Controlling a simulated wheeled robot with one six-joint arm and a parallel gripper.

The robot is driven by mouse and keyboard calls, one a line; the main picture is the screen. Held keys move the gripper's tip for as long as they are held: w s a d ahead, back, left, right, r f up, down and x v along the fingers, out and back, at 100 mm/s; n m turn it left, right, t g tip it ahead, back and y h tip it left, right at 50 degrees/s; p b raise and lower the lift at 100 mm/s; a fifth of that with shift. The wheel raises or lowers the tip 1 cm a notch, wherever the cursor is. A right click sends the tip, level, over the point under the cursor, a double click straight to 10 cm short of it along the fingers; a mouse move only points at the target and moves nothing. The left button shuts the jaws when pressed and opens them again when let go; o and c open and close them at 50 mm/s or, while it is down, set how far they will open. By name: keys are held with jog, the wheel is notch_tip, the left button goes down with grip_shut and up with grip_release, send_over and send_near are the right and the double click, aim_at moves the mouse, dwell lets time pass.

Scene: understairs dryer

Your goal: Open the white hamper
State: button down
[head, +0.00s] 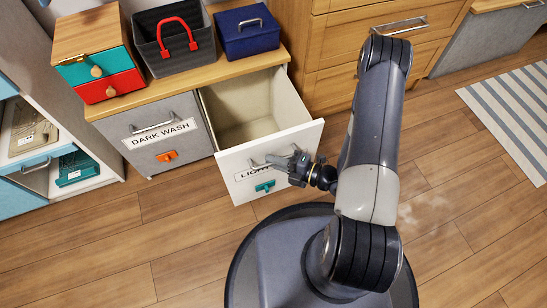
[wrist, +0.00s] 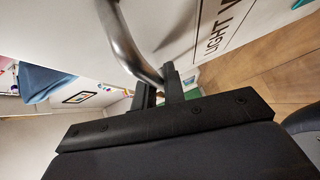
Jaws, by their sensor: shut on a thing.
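The white hamper (head: 245,187) is a pull-out drawer with a label beginning "LIGH" and a teal tag. It stands pulled out from the cabinet, and its empty-looking cream inside shows. My gripper (head: 287,164) is at the front, shut on the hamper's metal handle. In the wrist view the curved handle (wrist: 126,45) runs between the fingers of my gripper (wrist: 158,88). The white front with its "LIGHT W" label (wrist: 217,27) also shows there. My gripper hides part of the label in the head view.
The grey "DARK WASH" hamper (head: 160,137) beside it is shut. On the wooden top stand a small drawer box (head: 97,60), a dark basket with red handle (head: 172,45) and a blue box (head: 246,32). Wooden drawers (head: 340,60) stand to the right. The floor (head: 130,245) at front left is clear.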

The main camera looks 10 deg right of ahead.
jog(key=c, duration=1.5)
grip_release()
jog(key=shift+d, duration=0.1)
jog(key=p+v, duration=0.2)
jog(key=v, duration=0.8)
jog(key=shift+s+d+p, duration=0.2)
jog(key=shift+d+p, duration=0.1)
jog(key=shift+p, duration=0.05)
jog(key=shift+b+x, duration=1.35)
jog(key=shift+x, duration=4.1)
jog(key=shift+r, duration=0.1)
